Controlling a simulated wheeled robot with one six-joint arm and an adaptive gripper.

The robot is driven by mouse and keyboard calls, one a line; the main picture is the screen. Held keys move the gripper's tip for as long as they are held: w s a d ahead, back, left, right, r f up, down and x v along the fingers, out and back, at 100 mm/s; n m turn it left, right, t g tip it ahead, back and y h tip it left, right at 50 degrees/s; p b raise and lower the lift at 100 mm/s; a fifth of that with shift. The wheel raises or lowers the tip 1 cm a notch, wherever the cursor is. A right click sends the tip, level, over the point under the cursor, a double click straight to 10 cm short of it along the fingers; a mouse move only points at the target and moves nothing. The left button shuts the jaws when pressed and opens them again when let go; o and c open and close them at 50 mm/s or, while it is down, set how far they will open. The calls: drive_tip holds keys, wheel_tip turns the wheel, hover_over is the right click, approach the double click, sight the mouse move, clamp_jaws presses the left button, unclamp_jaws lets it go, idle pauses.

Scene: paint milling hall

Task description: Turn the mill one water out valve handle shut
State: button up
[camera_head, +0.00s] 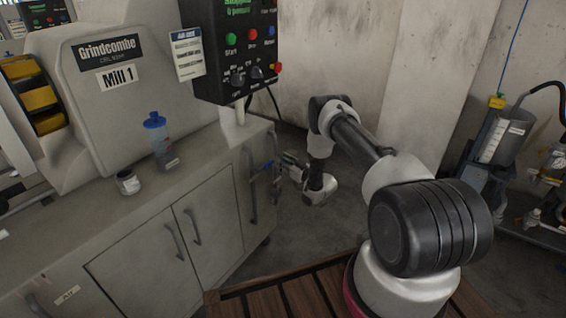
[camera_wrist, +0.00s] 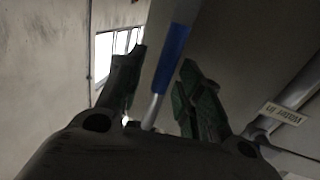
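A valve handle with a blue sleeve (camera_head: 268,165) sticks out at the right end of the Mill 1 cabinet in the head view. In the wrist view the blue-sleeved metal handle (camera_wrist: 171,55) runs up between the two fingers of my gripper (camera_wrist: 162,62). The fingers are apart, with a gap visible on each side of the handle. In the head view my gripper (camera_head: 291,168) is at the cabinet end, just right of the handle. The valve body is hidden. I cannot tell how deep the handle sits between the fingers.
An upside-down label (camera_wrist: 281,113) on a pipe, seemingly reading WATER, is right of the fingers. The cabinet (camera_head: 215,225) carries a blue-capped bottle (camera_head: 157,138) and a small can (camera_head: 128,182). A control box (camera_head: 236,60) stands above.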

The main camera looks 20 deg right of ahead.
drive_tip(key=shift+w, duration=0.1)
clamp_jaws()
